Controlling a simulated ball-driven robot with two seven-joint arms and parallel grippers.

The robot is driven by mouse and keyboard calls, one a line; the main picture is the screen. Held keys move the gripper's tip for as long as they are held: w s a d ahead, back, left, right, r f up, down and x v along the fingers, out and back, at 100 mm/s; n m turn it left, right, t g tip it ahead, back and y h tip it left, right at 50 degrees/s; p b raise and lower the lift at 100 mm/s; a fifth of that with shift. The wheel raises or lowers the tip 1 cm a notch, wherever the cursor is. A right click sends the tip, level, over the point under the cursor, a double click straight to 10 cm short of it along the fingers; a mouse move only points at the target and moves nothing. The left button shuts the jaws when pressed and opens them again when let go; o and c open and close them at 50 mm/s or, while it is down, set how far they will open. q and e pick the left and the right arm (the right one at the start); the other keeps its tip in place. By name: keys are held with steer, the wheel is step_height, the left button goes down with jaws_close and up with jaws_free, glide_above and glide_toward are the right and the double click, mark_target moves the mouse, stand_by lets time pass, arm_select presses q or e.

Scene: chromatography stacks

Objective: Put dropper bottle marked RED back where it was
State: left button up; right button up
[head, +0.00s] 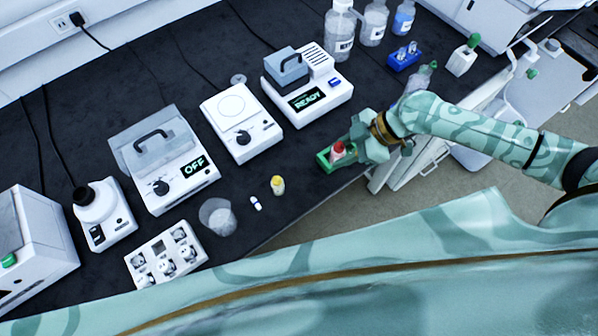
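The dropper bottle with the red cap (338,150) is at the small green holder (323,161), near the front edge of the dark bench. I cannot read its marking, and its lower part is hidden. I cannot tell whether it sits down in the holder or is slightly above it. My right gripper (352,148) is right at the bottle, coming from the right. Its fingers are too small and overlapped to tell whether they are closed on the bottle. My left gripper is not in view.
A yellow-capped bottle (277,186), a small white-and-blue item (256,203) and a clear beaker (217,217) stand to the left. A device reading READY (315,97) stands behind the holder. A blue rack (404,57) is farther back. Bare bench lies between the yellow-capped bottle and the holder.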

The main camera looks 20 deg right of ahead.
steer(key=x, duration=0.3)
steer(key=b+x, duration=0.1)
steer(key=x, duration=0.2)
steer(key=w+a+r+x, duration=0.1)
steer(key=x, duration=0.2)
steer(key=shift+w+f, duration=0.1)
steer(key=shift+w, duration=0.05)
steer(key=shift+b+x, duration=0.3)
steer(key=shift+x, duration=0.45)
steer(key=shift+w+a+f+b, duration=0.1)
steer(key=shift+f+b, duration=0.15)
steer(key=shift+f, duration=0.65)
steer(key=shift+w+a+f+b, duration=0.1)
steer(key=shift+f+b, duration=0.1)
steer(key=shift+f, duration=0.7)
steer(key=shift+f, duration=0.1)
steer(key=shift+o, duration=0.7)
steer(key=shift+f, duration=0.1)
steer(key=o, duration=0.4)
